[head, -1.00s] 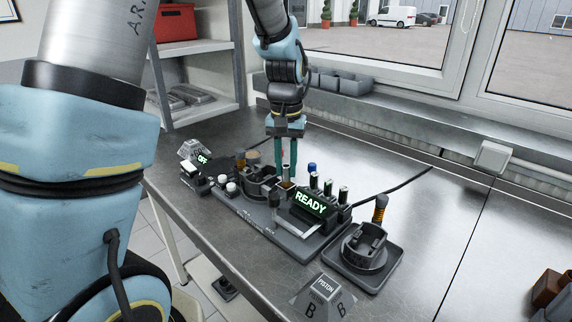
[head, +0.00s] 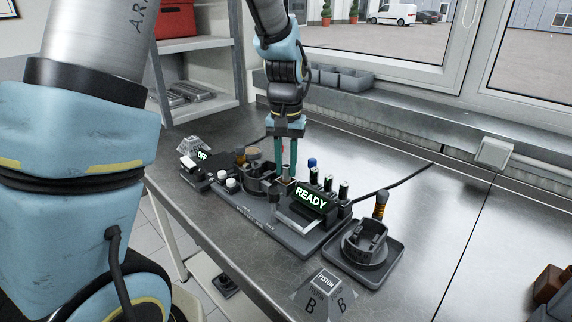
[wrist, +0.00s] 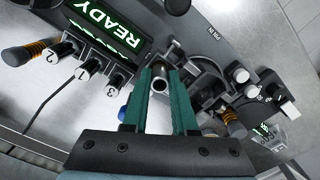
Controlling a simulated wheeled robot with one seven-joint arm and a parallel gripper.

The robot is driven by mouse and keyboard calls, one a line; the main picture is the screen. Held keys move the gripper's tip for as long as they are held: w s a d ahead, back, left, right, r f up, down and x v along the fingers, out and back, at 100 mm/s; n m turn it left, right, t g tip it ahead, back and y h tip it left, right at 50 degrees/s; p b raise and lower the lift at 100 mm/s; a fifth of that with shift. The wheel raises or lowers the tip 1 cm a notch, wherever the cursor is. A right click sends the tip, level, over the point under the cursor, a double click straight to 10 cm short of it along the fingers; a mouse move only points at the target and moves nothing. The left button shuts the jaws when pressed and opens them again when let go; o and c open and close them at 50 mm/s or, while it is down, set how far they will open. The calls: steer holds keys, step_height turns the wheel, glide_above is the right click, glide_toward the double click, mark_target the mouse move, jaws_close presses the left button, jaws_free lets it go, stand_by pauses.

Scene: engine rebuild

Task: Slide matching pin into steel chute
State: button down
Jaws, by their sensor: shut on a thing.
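My gripper (wrist: 160,80) is shut on a bright steel tube-shaped pin (wrist: 160,84), whose open round end shows between the green fingertips in the wrist view. In the head view, my gripper (head: 286,165) points down over the middle of the dark fixture (head: 262,232), and the pin (head: 286,174) stands roughly upright at the fingertips. A pale metal chute-like piece (head: 293,222) lies in front of the READY display (head: 311,196). A "PIN IN" label (wrist: 213,29) marks the fixture in the wrist view. I cannot tell whether the pin's lower end touches anything.
Black-topped posts numbered 1, 2 and 3 (wrist: 80,72) stand beside the display, close to my fingers. A round clamp (head: 257,178) is on the other side. A separate ring holder (head: 366,243) stands at the right.

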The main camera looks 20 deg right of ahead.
steer(key=c, duration=0.6)
jaws_free()
steer(key=shift+o, duration=0.2)
steer(key=o, duration=0.3)
steer(key=shift+o, duration=0.2)
steer(key=shift+r+p, duration=3.3)
steer(key=shift+r, duration=0.8)
